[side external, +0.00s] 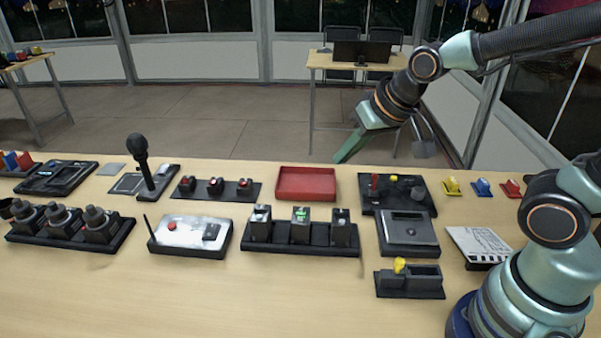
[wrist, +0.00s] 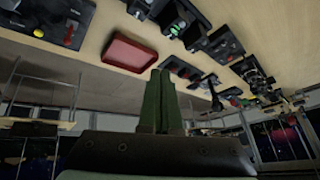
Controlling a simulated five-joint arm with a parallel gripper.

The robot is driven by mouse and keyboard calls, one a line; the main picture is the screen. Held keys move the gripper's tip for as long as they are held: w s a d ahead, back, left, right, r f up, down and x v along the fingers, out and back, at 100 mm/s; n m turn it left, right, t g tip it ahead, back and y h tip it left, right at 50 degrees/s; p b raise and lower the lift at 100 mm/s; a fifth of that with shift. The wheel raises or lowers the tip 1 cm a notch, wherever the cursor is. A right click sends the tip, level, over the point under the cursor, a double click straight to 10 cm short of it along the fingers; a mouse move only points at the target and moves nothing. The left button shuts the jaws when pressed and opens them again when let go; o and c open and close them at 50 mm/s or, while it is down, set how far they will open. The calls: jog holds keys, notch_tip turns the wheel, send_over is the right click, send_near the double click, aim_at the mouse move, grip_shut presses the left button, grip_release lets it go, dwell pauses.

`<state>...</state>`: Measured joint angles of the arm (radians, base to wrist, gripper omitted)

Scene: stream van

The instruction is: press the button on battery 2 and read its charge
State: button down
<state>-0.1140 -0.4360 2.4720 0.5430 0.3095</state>
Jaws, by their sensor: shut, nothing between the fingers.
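A black rack (side external: 265,246) at the front middle of the table holds three upright dark batteries: a left one (side external: 261,225), a middle one (side external: 300,229) and a right one (side external: 340,230). The middle one has a lit green display on top; its reading and any number labels are too small to make out. In the wrist view, the green light (wrist: 178,27) shows near the top. My gripper (side external: 338,160) has green fingers, shut and empty, above the table's far edge, behind and well apart from the batteries. The fingers (wrist: 160,72) also show in the wrist view.
A red tray (side external: 306,184) lies between my gripper and the rack. A black panel with knobs (side external: 397,194) and a grey device with a screen (side external: 408,230) stand to the right.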

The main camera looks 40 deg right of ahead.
jog(key=s+d+r+n, duration=0.2)
jog(key=s+d+r, duration=0.1)
jog(key=s, duration=0.3)
jog(key=shift+d+r+g+h, duration=0.4)
jog(key=shift+d, duration=0.1)
